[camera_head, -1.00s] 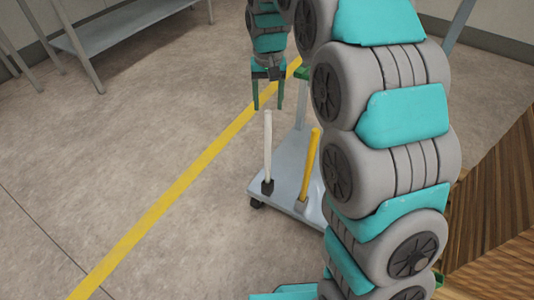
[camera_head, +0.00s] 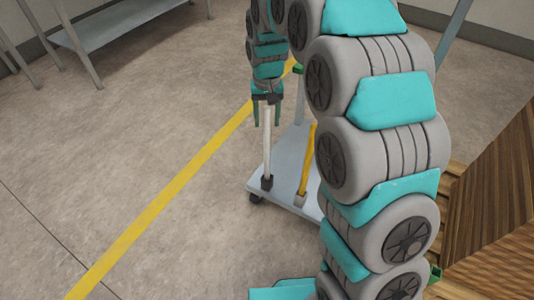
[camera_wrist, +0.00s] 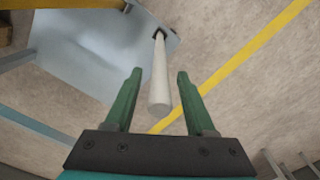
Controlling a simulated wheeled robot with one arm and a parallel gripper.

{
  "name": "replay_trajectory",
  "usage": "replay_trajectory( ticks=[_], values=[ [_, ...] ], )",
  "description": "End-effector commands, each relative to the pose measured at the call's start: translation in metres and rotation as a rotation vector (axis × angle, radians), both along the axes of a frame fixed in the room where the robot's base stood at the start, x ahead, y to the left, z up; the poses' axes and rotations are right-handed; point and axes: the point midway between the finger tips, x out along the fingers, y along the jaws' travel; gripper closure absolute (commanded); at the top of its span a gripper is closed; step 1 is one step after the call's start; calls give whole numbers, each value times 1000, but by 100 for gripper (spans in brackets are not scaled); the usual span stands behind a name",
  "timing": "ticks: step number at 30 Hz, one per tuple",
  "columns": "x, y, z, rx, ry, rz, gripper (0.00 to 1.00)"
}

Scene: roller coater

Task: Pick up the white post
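The white post (camera_head: 267,150) stands upright in a dark socket at the left corner of a grey wheeled cart (camera_head: 286,176). It also shows in the wrist view (camera_wrist: 160,85), with its top end between the fingers. My gripper (camera_head: 266,122) is above the cart, pointing down, with its green fingers on both sides of the post's upper part. In the wrist view my gripper (camera_wrist: 154,80) is open, with gaps between each finger and the post.
A yellow post (camera_head: 307,160) stands on the cart just right of the white post, partly hidden by my arm. A grey shelf table (camera_head: 115,25) is at the back left. A wooden surface (camera_head: 490,210) is at the right. The floor left of the cart is clear.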

Motion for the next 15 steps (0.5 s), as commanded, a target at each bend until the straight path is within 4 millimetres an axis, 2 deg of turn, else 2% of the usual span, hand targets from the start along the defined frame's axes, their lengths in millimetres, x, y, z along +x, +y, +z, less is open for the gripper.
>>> replay_trajectory(
  ticks=[1, 12, 14, 15],
  values=[
    [0, 0, 0, 0, 0, 0, 52],
    [0, 0, 0, 0, 0, 0, 93],
    [0, 0, 0, 0, 0, 0, 100],
    [0, 0, 0, 0, 0, 0, 100]
  ],
)
